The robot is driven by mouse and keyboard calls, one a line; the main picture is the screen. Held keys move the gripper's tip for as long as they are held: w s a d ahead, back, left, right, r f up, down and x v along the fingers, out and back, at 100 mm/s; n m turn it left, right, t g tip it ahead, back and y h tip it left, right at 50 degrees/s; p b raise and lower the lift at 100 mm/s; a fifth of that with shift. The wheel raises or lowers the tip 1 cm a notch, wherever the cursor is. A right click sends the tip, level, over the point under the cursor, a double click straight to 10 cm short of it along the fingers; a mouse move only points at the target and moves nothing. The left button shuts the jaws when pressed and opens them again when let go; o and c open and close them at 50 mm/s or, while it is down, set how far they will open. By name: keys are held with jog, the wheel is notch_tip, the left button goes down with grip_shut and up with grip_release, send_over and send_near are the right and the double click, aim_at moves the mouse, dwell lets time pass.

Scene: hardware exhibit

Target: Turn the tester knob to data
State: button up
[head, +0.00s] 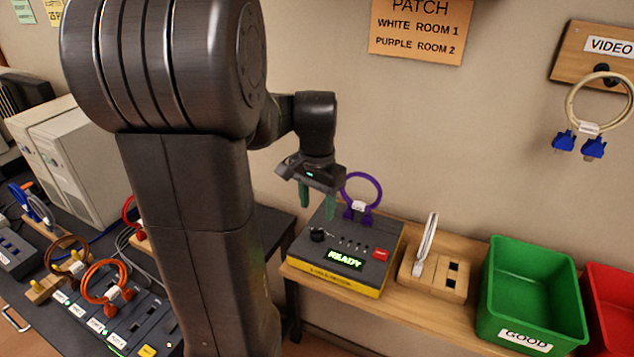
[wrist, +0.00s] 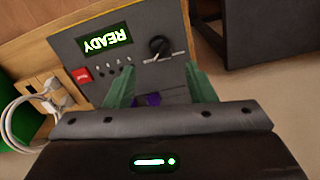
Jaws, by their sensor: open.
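The tester (head: 345,245) is a grey box with a yellow lower front, standing on a wooden bench. Its green display reads READY. Its black knob (head: 317,235) is on the left of the top panel; in the wrist view the knob (wrist: 159,46) shows a pale pointer line. I cannot read its position labels. A purple cable (head: 361,190) with purple plugs stands at the tester's back edge. My gripper (head: 318,205) is open and empty, pointing down above the back of the tester. In the wrist view its green fingers (wrist: 162,88) are apart, and the knob lies beyond them, untouched.
A red button (head: 381,254) is on the tester's right. A wooden block with a white cable (head: 424,265), a green bin (head: 530,295) labelled GOOD and a red bin (head: 610,300) stand further right. A dark bench with cables and devices is left.

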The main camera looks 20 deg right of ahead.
aim_at(317, 229)
notch_tip(317, 229, up, 6)
jog(key=shift+r, duration=0.2)
jog(key=shift+f, duration=0.15)
dwell(0.4)
notch_tip(317, 229, down, 14)
jog(key=shift+r, duration=0.15)
dwell(0.4)
